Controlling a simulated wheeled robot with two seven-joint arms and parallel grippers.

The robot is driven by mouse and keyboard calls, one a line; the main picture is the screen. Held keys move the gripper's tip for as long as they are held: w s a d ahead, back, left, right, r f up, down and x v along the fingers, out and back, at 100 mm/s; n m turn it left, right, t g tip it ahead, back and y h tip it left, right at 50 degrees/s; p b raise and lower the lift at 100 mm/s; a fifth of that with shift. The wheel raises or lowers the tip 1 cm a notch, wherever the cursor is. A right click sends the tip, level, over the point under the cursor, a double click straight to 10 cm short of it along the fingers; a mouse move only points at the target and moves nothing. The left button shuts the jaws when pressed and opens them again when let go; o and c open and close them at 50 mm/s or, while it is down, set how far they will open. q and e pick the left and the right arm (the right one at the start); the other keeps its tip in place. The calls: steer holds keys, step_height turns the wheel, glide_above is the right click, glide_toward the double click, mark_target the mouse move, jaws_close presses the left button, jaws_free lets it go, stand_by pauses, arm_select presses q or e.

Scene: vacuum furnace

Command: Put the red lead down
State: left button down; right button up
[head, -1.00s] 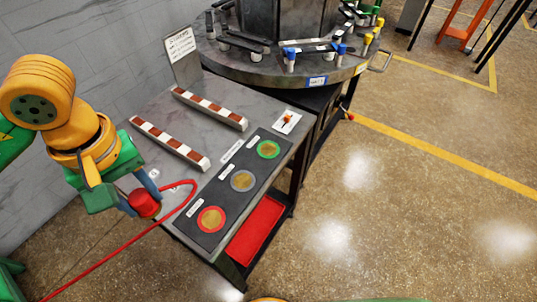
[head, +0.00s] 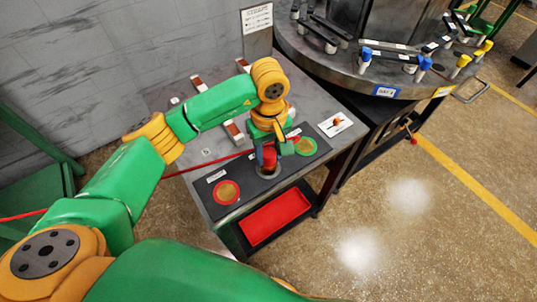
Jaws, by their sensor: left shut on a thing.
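My left gripper (head: 272,158) reaches over the table and is shut on the red plug end of the red lead (head: 268,156). The plug is over the middle, grey-ringed disc (head: 266,173) of the dark mat and hides much of it. I cannot tell whether it touches the disc. The lead's red cable runs off to the left behind my arm. The red-ringed disc (head: 226,192) and the green-ringed disc (head: 306,146) lie bare at either side. My right gripper is not in view.
Two striped bars (head: 234,132) lie on the table, partly hidden by my left arm. A small card with an orange-red knob (head: 335,124) lies to the right. A red tray (head: 275,217) is below the front edge. A round furnace table (head: 345,75) stands behind.

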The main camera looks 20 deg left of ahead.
arm_select(q)
steer(key=shift+s+f, duration=0.1)
steer(key=shift+f, duration=0.55)
steer(key=shift+a+f, duration=0.1)
steer(key=shift+f, duration=0.35)
steer(key=c, duration=0.9)
jaws_free()
steer(key=shift+f, duration=0.1)
steer(key=o, duration=0.5)
steer(key=shift+c, duration=0.2)
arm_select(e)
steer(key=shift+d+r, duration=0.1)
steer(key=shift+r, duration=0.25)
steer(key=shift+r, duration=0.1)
